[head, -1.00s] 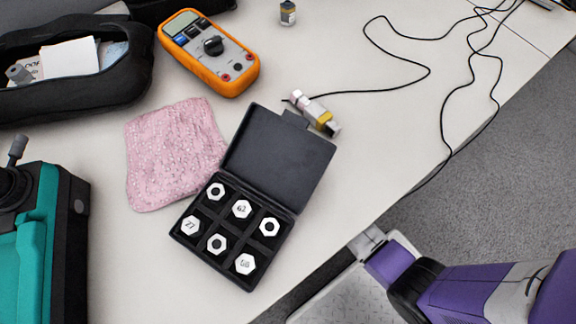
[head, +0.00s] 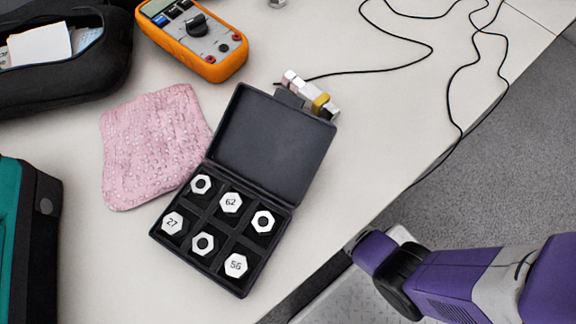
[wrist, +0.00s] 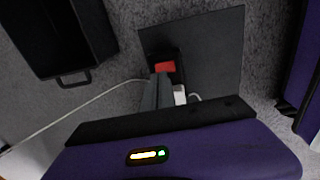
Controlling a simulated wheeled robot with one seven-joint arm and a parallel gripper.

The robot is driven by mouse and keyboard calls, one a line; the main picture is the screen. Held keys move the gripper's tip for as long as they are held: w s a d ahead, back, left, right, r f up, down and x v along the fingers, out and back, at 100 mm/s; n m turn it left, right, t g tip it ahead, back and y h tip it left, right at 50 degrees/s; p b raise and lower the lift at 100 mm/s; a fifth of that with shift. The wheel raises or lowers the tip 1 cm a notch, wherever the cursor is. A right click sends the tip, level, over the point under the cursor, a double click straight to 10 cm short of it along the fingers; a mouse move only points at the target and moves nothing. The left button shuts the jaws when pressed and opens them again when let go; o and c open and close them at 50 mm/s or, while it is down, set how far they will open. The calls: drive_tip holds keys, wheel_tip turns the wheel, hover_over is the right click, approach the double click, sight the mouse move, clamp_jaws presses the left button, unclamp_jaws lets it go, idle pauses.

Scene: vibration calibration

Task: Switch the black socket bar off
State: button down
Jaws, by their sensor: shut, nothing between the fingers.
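The black socket bar is not to be made out with certainty in either view. In the wrist view my gripper (wrist: 158,88) points down over the grey carpet with its grey fingers together and empty. Just beyond the fingertips is a small red patch (wrist: 165,67) on something dark; I cannot tell whether it is a switch. A small white piece (wrist: 180,95), perhaps a plug, shows beside the fingers. In the head view my purple arm reaches in from the lower right beside the table edge; its fingers are not visible there.
In the wrist view a dark flat panel (wrist: 210,45) and a black open box (wrist: 60,35) flank the fingers; a white cable (wrist: 85,107) crosses the floor. The table bears a hex-nut case (head: 270,130), pink cloth (head: 155,145), orange multimeter (head: 195,40) and black cables (head: 455,90).

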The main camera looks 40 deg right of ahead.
drive_tip(key=shift+w+f+b, duration=0.2)
drive_tip(key=shift+f+b, duration=0.55)
drive_tip(key=shift+f, duration=1.05)
